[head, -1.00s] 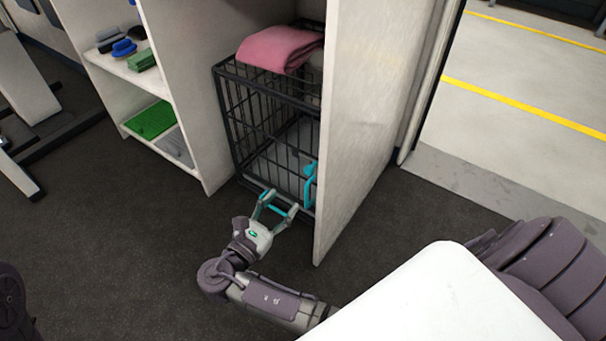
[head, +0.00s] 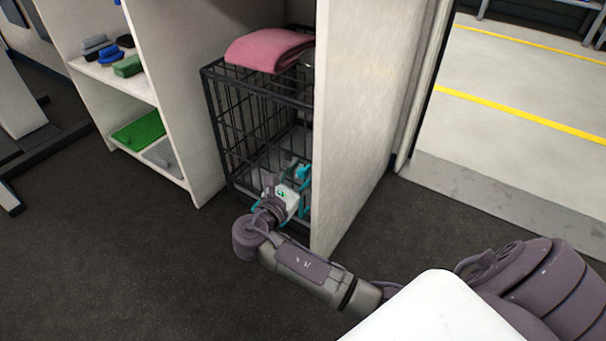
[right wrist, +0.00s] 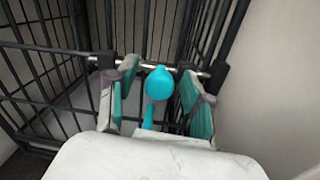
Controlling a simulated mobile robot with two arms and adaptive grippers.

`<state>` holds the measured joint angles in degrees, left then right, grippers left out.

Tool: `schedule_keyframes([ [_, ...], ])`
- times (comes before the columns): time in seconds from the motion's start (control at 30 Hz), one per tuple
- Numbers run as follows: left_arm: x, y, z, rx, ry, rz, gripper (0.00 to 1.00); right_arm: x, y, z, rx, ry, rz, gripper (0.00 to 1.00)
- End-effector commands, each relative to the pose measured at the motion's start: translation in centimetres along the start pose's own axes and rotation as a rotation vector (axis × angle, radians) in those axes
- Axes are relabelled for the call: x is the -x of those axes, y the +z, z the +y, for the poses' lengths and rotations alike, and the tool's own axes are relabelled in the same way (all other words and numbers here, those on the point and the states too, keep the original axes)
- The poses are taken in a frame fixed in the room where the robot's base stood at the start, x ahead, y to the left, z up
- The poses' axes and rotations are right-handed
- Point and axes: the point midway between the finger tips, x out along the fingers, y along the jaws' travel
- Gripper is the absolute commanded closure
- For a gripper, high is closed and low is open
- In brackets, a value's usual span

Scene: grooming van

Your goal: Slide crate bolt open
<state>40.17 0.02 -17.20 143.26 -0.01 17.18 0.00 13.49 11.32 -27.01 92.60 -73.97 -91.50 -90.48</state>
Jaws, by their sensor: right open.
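The black wire crate (head: 222,128) stands inside a white cabinet bay. Its bolt has a silver rod and a teal knob (right wrist: 160,83), with a teal part below it. In the head view the teal bolt handle (head: 302,170) is partly hidden by my gripper. My right gripper (head: 285,187) is at the lower front of the crate. In the right wrist view the gripper (right wrist: 158,80) is open, with one teal-padded finger on each side of the knob. Gaps show between the knob and both fingers. My left gripper is out of view.
A pink folded towel (head: 268,50) lies on top of the crate. The white cabinet side panel (head: 360,120) stands close to the right of the gripper. Shelves at left hold brushes (head: 127,66) and a green mat (head: 138,130). The dark floor in front is clear.

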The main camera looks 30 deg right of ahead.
Motion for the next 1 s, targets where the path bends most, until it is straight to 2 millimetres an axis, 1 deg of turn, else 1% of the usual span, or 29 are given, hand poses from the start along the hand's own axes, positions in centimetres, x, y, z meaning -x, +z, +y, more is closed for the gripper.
schedule_keyframes([
  [0.07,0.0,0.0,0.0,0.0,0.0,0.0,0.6,0.0,0.0,0.0,0.0,0.0,0.0,0.48],
  [0.1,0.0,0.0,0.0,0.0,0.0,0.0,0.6,0.0,0.0,0.0,0.0,0.0,0.0,0.5],
  [0.17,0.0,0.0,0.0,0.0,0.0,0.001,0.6,0.0,0.0,0.0,0.0,0.0,0.0,0.6],
  [0.4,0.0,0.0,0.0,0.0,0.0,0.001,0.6,0.0,0.0,0.0,0.0,-0.001,0.0,1.0],
  [0.67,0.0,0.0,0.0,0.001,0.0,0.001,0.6,0.0,0.0,0.0,0.0,-0.001,0.0,1.0],
  [0.73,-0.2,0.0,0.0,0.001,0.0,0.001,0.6,0.0,0.0,0.2,0.0,-0.001,0.0,1.0],
  [1.0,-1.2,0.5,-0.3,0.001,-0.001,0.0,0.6,-0.2,-0.3,3.2,0.0,-0.003,0.001,1.0],
])
